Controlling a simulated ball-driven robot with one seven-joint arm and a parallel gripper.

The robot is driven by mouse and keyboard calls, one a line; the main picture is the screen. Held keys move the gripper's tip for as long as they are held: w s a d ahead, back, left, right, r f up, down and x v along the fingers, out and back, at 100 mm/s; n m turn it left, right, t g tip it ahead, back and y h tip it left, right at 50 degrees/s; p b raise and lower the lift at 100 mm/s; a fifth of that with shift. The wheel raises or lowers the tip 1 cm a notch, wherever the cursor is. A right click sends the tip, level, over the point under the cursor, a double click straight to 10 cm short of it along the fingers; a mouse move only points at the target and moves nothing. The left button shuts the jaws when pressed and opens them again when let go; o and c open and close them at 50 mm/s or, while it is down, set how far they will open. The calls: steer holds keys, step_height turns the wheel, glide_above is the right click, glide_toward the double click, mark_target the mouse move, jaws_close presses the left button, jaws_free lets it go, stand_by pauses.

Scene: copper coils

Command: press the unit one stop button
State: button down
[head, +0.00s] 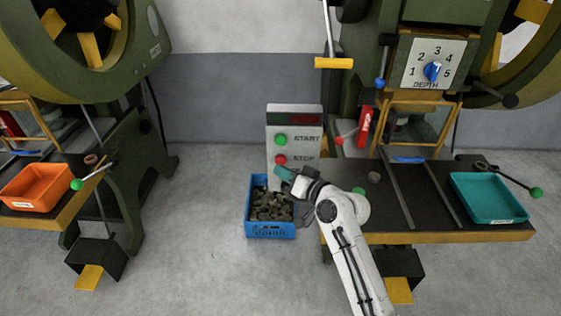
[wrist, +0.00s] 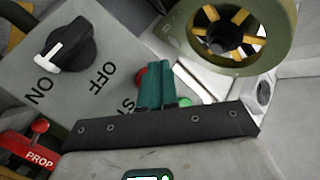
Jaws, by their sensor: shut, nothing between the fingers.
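A grey control box (head: 294,124) stands at the middle of the head view, with a green START button (head: 281,140) above a red STOP button (head: 280,160). My gripper (head: 280,172) is shut and empty, its teal fingertips just below and in front of the red button. In the wrist view my teal fingers (wrist: 155,88) point at the panel (wrist: 100,75). The red button (wrist: 141,77) shows at their left edge, partly hidden, and the green button (wrist: 184,101) at their right. I cannot tell whether the fingertips touch the panel. No unit number is readable on the box.
A blue crate (head: 270,229) of dark pieces stands below the box. A press table (head: 450,238) with a teal tray (head: 488,197) is at right; another press with an orange tray (head: 36,186) is at left. A black rotary switch (wrist: 69,44) shows in the wrist view.

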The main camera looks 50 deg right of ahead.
steer(key=shift+s+a+p, duration=0.55)
steer(key=shift+s+a, duration=0.25)
steer(key=shift+a, duration=0.2)
steer(key=shift+s+a+p, duration=0.55)
steer(key=shift+s+a, duration=0.2)
steer(key=shift+a, duration=0.2)
steer(key=shift+a, duration=0.1)
steer(key=s+a+f+n+g+y, duration=0.3)
steer(key=s+a+f+n+g, duration=0.3)
steer(key=s+a+f+g, duration=0.35)
steer(key=s+a+f+n+g, duration=0.1)
steer(key=s+a+g, duration=0.1)
steer(key=s, duration=0.5)
steer(key=s+a+f+n+g+h, duration=0.1)
steer(key=s+a+g, duration=0.1)
steer(key=s, duration=0.5)
steer(key=shift+s+a+f+g, duration=0.2)
steer(key=shift+s+g, duration=0.2)
steer(key=shift+g, duration=0.45)
steer(key=shift+d, duration=0.1)
